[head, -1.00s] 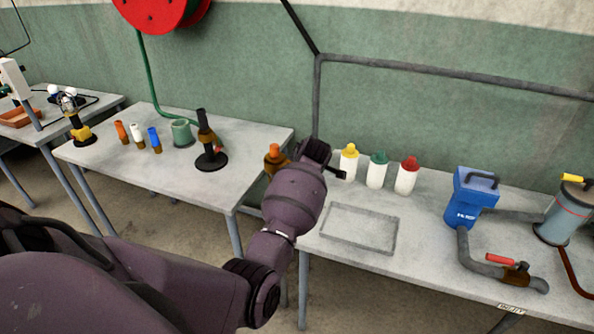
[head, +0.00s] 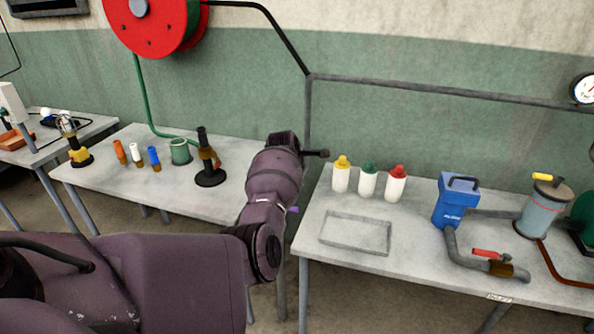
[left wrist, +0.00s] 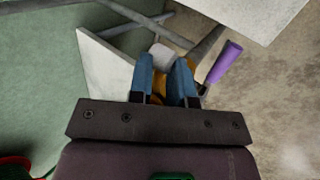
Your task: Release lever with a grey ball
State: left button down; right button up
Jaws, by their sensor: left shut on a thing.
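In the left wrist view the two blue fingers of my left gripper (left wrist: 166,68) are shut on an orange-yellow piece (left wrist: 160,72), mostly hidden between them. A pale grey end (left wrist: 160,51) shows past the fingertips; I cannot tell if it is a ball. A purple handle (left wrist: 224,62) sticks out to the right of the fingers. In the head view my left wrist covers the fingers; a small purple bit (head: 293,209) shows beside it, near the gap between the two tables. No lever with a grey ball is clearly seen. My right gripper is out of view.
The left table (head: 100,178) holds small coloured bottles, a green cup (head: 180,151) and a black stand (head: 210,177). The right table (head: 400,227) holds three capped bottles, a flat tray (head: 328,243), a blue box (head: 455,200) and a red-handled pipe valve (head: 490,254).

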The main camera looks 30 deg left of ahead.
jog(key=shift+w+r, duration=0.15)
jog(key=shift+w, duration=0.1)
pick_arm(q)
jog(key=c, duration=1.3)
grip_release()
jog(key=shift+c, duration=0.2)
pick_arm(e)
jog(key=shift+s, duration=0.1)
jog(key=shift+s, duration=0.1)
pick_arm(q)
jog(key=shift+r, duration=0.1)
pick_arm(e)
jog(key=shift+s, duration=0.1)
